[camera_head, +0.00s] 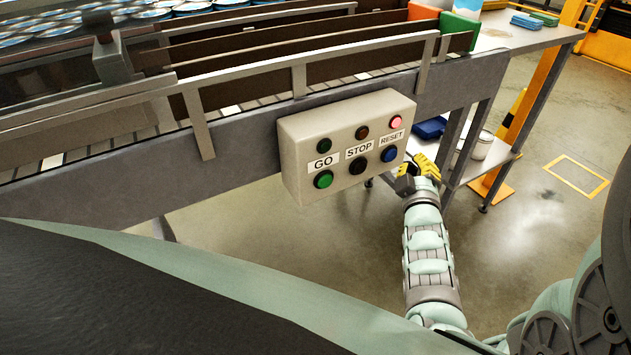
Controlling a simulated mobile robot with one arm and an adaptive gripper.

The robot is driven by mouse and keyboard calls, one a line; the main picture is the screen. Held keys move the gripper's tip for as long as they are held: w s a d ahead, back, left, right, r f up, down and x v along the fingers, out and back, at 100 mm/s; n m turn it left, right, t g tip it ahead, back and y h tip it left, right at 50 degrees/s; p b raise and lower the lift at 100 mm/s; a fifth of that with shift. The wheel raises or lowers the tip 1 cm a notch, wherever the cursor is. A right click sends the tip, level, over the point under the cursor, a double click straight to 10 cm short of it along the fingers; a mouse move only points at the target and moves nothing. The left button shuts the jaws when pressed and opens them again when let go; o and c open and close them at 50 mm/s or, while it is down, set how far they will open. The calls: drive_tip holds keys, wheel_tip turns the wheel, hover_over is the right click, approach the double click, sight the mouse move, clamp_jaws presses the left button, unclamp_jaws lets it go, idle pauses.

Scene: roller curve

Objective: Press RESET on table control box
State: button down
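The control box (310,140) is a beige box fixed to the side of the conveyor table. It carries labels GO, STOP and RESET from left to right. Below the RESET label is a blue button (389,154), and above it a pink-red lamp (396,122) looks lit. The green button (323,179) is under GO and a dark button (358,166) is under STOP. My gripper (418,170), with yellow fingers, is just right of and slightly below the blue button, near the box's lower right edge. Whether it touches the box and how its fingers stand are unclear.
The conveyor rail (230,90) runs above and behind the box, with several cans at the upper left. A side table (510,35) with a lower shelf holding a blue item (431,128) stands to the right. Open floor (530,240) lies at the right.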

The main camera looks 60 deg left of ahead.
sight(391, 155)
drive_tip(key=shift+a+b, duration=0.3)
drive_tip(key=shift+a, duration=0.6)
drive_tip(key=c, duration=1.6)
unclamp_jaws()
clamp_jaws()
drive_tip(key=shift+a+b, duration=0.3)
drive_tip(key=shift+a, duration=0.1)
